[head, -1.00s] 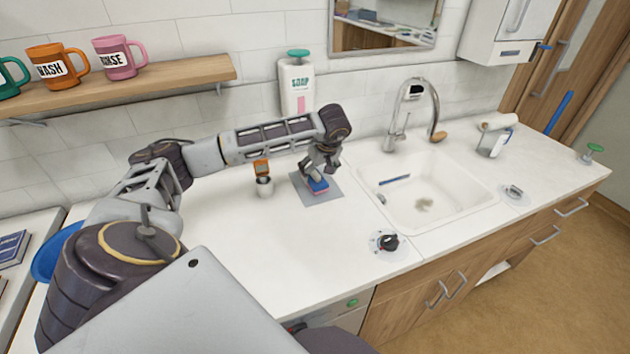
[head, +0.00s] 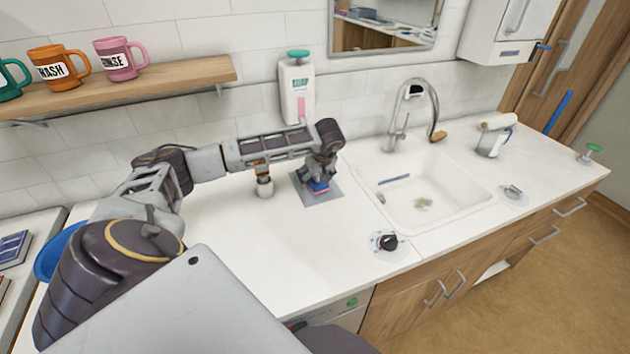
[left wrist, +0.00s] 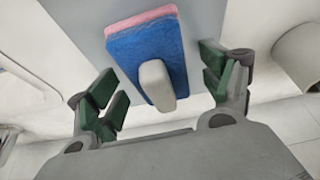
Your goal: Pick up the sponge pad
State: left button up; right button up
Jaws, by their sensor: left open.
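The sponge pad (head: 317,188) is blue with a pink layer and lies on a grey mat (head: 325,198) on the counter, left of the sink. In the left wrist view the sponge pad (left wrist: 127,50) shows a pale grip on its blue face. My left gripper (head: 318,182) is over the sponge pad and partly hides it in the head view. In the left wrist view the left gripper (left wrist: 165,92) is open, with green-padded fingers on either side of the pad and gaps between. My right gripper is not in view.
A small white container with an orange top (head: 265,186) stands just left of the mat. A soap dispenser (head: 297,88) is on the wall behind. The sink (head: 460,190) is to the right, and a black knob (head: 388,241) is in front.

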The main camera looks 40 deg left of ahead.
pick_arm(q)
jog(key=c, duration=1.1)
jog(key=shift+r, duration=0.1)
jog(key=shift+d+r, duration=0.15)
jog(key=shift+r, duration=0.15)
jog(key=r, duration=0.4)
jog(key=r+b, duration=0.1)
jog(key=r, duration=0.1)
jog(key=shift+s+d+r, duration=0.15)
jog(key=shift+d+r, duration=0.05)
jog(key=shift+d, duration=0.05)
jog(key=s+d+b, duration=0.1)
jog(key=s+d, duration=0.3)
jog(key=d, duration=0.4)
jog(key=s+d+b, duration=0.1)
jog(key=s+d, duration=0.3)
jog(key=d, duration=0.5)
jog(key=shift+s, duration=0.4)
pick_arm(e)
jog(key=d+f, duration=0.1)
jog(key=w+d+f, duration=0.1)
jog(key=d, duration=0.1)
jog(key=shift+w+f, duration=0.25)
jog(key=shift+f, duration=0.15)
pick_arm(q)
jog(key=shift+f, duration=0.1)
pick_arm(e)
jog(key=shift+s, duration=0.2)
